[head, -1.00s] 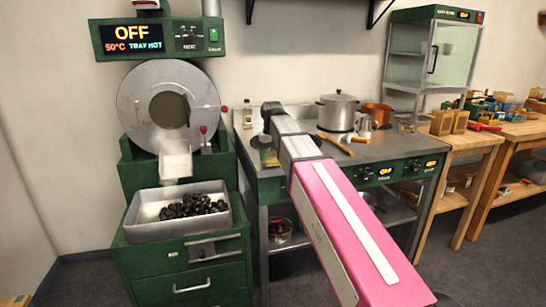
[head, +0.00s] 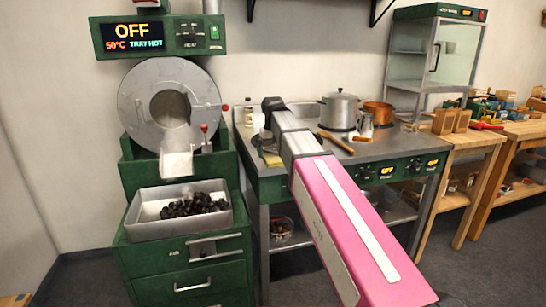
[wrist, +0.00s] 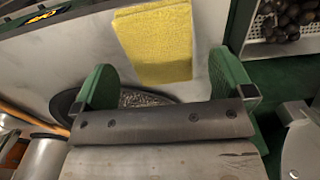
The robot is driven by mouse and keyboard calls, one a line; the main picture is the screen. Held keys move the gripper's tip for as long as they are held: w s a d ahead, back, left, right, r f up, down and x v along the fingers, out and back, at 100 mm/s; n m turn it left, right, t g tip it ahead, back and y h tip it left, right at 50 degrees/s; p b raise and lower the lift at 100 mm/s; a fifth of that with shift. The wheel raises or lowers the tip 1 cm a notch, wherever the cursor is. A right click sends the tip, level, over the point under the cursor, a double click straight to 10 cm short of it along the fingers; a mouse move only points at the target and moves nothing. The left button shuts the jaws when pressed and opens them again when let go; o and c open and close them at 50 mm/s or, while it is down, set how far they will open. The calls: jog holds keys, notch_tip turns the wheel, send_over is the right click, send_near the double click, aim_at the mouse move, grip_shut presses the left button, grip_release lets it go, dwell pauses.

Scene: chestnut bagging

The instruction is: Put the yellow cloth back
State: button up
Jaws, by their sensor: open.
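The yellow cloth (wrist: 152,45) lies flat on the grey steel counter in the wrist view, towards the top middle. My gripper (wrist: 166,82) is open, with its two green fingers apart and nothing held between them. The cloth shows in the gap between the fingers and beyond their tips, apart from both. In the head view a small yellow patch of the cloth (head: 272,159) shows at the counter's left end, below the end of my arm. My fingers are hard to make out there.
The tray of dark chestnuts (head: 140,211) stands left of the counter, under the roaster (head: 140,110). A pot (head: 340,112), a copper pan (head: 378,112), a metal jug (head: 366,124) and a wooden spoon (head: 335,142) are on the counter (head: 330,168) to the right.

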aim_at(273, 158)
notch_tip(273, 158, up, 10)
dwell(0.4)
jog(key=shift+f, duration=0.15)
